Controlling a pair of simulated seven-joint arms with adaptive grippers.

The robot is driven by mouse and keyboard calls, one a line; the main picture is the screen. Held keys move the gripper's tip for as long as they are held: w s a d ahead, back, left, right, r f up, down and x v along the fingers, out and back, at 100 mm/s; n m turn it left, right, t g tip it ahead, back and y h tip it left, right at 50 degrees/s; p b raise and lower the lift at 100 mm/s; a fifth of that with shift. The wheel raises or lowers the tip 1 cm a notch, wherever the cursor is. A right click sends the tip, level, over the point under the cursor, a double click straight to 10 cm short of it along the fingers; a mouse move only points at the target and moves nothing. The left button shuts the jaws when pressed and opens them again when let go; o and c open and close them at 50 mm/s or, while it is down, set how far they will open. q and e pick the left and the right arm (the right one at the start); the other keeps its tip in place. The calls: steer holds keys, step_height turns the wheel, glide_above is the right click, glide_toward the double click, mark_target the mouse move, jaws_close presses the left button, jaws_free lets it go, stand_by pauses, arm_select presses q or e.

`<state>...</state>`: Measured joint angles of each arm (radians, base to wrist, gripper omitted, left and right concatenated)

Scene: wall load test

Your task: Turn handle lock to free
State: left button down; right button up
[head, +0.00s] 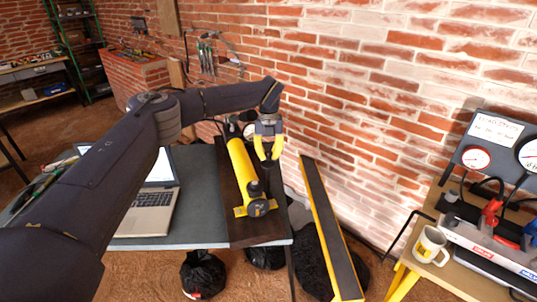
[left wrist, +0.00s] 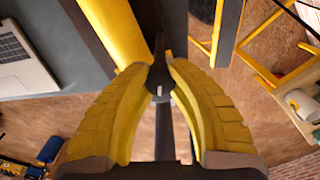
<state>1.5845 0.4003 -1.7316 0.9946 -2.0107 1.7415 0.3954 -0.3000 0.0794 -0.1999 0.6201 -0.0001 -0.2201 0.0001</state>
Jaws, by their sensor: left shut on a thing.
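A yellow cylinder (head: 239,165) with a dark end cap (head: 256,190) lies on a dark board (head: 243,228) at the table's right side. It also shows at the upper left of the left wrist view (left wrist: 118,30). My left gripper (head: 268,154) is above and just right of the cylinder, pointing down. In the left wrist view its yellow fingertips (left wrist: 158,68) close around a small black handle (left wrist: 160,48) with a round hub and a pale mark. The handle's lower part is partly hidden by the fingers. In the head view the gripper hides most of it. My right gripper is not shown.
An open laptop (head: 146,211) sits left of the cylinder. A long yellow-edged dark beam (head: 325,225) leans at the brick wall (head: 360,100). A bench with gauges (head: 477,158), a hand pump (head: 492,215) and a mug (head: 430,245) stands at right. Black bags (head: 204,274) lie below.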

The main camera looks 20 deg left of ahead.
mark_target(268, 153)
arm_select(q)
steer(key=shift+n, duration=2.2)
steer(key=c, duration=1.1)
jaws_free()
steer(key=shift+o, duration=0.2)
steer(key=shift+r, duration=4)
